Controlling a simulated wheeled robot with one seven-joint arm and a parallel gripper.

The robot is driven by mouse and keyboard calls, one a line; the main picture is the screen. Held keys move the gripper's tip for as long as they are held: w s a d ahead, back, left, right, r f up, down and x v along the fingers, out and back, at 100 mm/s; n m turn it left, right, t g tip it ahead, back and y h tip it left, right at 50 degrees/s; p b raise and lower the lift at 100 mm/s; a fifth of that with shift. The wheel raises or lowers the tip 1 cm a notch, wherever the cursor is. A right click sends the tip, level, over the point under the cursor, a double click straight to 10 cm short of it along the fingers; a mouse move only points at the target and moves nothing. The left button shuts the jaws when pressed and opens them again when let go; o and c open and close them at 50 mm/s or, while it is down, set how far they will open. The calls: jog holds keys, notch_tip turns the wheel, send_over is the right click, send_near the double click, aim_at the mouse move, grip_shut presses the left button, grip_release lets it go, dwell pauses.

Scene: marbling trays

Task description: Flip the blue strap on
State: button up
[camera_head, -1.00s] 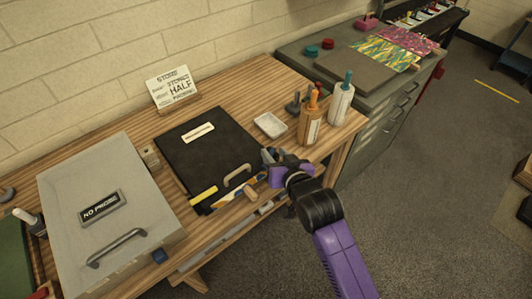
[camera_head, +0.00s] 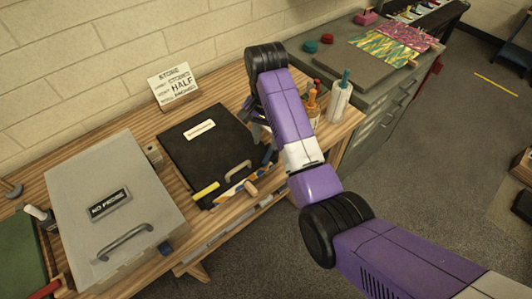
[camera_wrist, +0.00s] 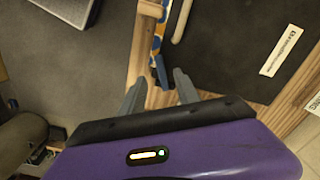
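In the head view my arm mostly hides the gripper.
A grey box (camera_head: 105,185) labelled "NO PROBE" stands left of the black tray. A sign card (camera_head: 174,86) stands behind. Bottles (camera_head: 339,102) stand to the right, close beside my arm. A grey cabinet (camera_head: 362,130) holds marbled sheets (camera_head: 385,57).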

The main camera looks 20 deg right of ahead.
aim_at(266, 159)
notch_tip(266, 159, down, 8)
jog(key=shift+r+p, duration=0.25)
jog(key=shift+p, duration=0.35)
jog(key=shift+c, duration=0.5)
grip_shut()
dwell(0.6)
